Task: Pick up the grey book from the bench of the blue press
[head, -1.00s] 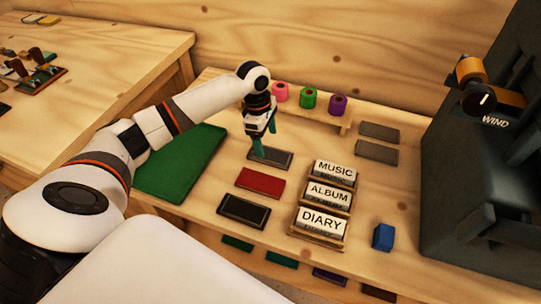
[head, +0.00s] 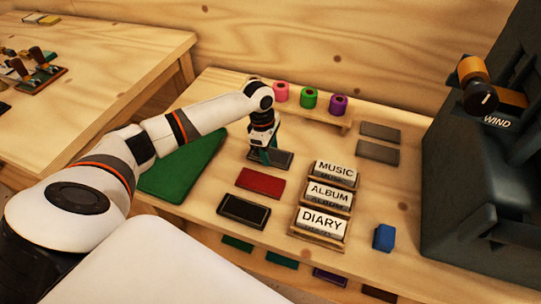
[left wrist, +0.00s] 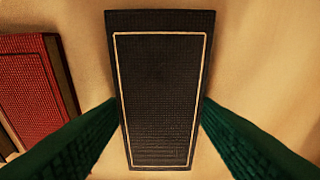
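The grey book (head: 284,158) lies flat on the wooden bench, at the back of a column of books. In the left wrist view the grey book (left wrist: 160,70) shows a dark textured cover with a thin gold border. My left gripper (head: 266,156) is down at it, pointing downward. Its green fingers (left wrist: 159,102) stand apart, one along each long side of the book, very close to its edges; I cannot tell whether they touch. The dark blue-grey press (head: 485,190), marked WIND, stands at the right of the bench. My right gripper is not in view.
A red book (head: 260,182) and a black book (head: 243,211) lie in front. Labelled holders (head: 335,173) stand to the right, with a blue block (head: 383,238) beyond. Coloured rolls (head: 308,98) sit on a rack behind. A green mat (head: 180,170) lies left.

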